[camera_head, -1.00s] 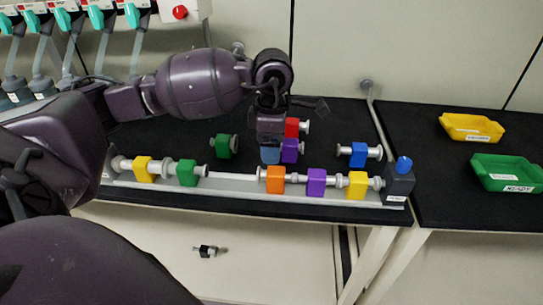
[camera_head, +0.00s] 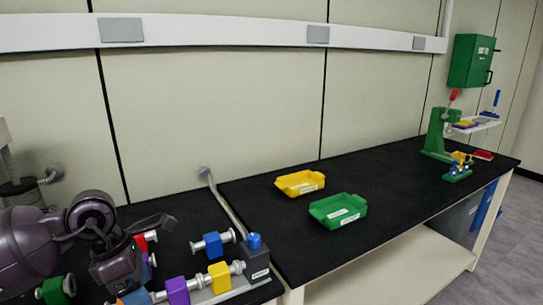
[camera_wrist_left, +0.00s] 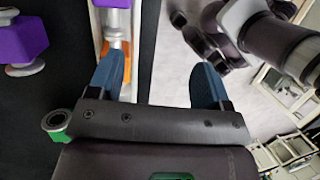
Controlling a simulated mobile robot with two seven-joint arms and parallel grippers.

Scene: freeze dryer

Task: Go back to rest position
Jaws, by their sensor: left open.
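My left arm comes in at the lower left of the head view, with its gripper (camera_head: 134,294) low over the near bench beside the coloured valve blocks. In the left wrist view the two blue fingertips (camera_wrist_left: 158,80) stand wide apart with nothing between them. An orange block (camera_wrist_left: 106,68) on a pale rail lies partly behind the left finger, and a purple block (camera_wrist_left: 18,40) sits at the upper left on the black surface. My right gripper is not in view.
Purple (camera_head: 177,290), yellow (camera_head: 219,277) and blue (camera_head: 212,244) blocks lie near the arm, beside a dark end block (camera_head: 256,262) with a blue knob. Yellow (camera_head: 300,182) and green (camera_head: 338,209) trays stand on the right bench. A green stand (camera_head: 436,132) is farther right.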

